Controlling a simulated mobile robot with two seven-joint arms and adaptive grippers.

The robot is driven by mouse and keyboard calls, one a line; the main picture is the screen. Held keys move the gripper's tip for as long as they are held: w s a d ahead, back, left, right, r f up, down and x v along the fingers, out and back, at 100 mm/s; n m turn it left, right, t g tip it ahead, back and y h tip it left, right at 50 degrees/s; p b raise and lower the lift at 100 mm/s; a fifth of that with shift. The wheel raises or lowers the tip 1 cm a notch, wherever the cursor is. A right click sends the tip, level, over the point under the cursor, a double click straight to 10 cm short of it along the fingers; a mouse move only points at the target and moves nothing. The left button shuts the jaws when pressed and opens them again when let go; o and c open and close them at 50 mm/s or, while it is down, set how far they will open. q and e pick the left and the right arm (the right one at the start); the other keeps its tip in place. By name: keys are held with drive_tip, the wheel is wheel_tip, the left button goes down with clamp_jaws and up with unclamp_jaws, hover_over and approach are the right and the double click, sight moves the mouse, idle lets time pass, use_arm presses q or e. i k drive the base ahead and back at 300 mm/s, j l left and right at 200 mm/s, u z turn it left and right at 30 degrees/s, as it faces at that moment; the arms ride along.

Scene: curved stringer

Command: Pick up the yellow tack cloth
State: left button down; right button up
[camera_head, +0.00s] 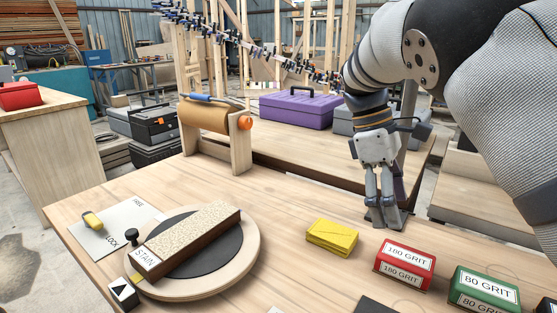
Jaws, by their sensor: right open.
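The yellow tack cloth (332,236) is a folded stack lying flat on the wooden workbench (290,205), right of centre. My right gripper (385,218) points down just right of and behind the cloth, with its fingertips close to the bench surface. It is open, its two fingers a small gap apart, and nothing shows between them. The cloth is clear of the fingers and fully visible. My left gripper is not in view.
A red 180 grit block (403,267) and a green 80 grit block (484,291) sit right of the cloth. A round turntable (248,250) carrying a long stain block (190,236) is at left. A roll holder (240,143) stands at the back edge. Bare bench lies left of the cloth.

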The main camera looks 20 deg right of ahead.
sight(333, 237)
drive_tip(key=k+j, duration=1.2)
drive_tip(key=j, duration=0.1)
